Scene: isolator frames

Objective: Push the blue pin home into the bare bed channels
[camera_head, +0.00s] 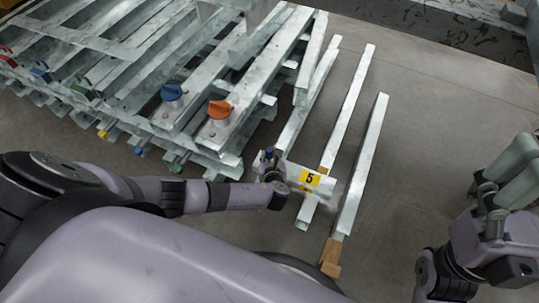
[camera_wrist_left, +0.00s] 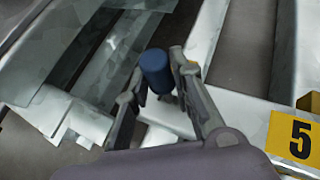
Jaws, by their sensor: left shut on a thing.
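My left gripper (camera_head: 270,158) is shut on the blue pin (camera_wrist_left: 156,70), which stands roughly upright between the fingertips in the left wrist view. In the head view the pin shows small at the fingertips, beside the frame with the yellow "5" plate (camera_head: 310,179). In the left wrist view pale metal lies below the pin; whether the pin touches it or sits in a hole I cannot tell. The bare pale channels (camera_head: 358,100) run away from the numbered frame. My right gripper (camera_head: 488,192) is at the right edge, beside pale greenish bars; its finger state is unclear.
Stacked galvanised frames (camera_head: 130,75) fill the left, with a blue knob (camera_head: 172,92) and an orange knob (camera_head: 219,109) on top. Grey floor (camera_head: 440,120) is open to the right.

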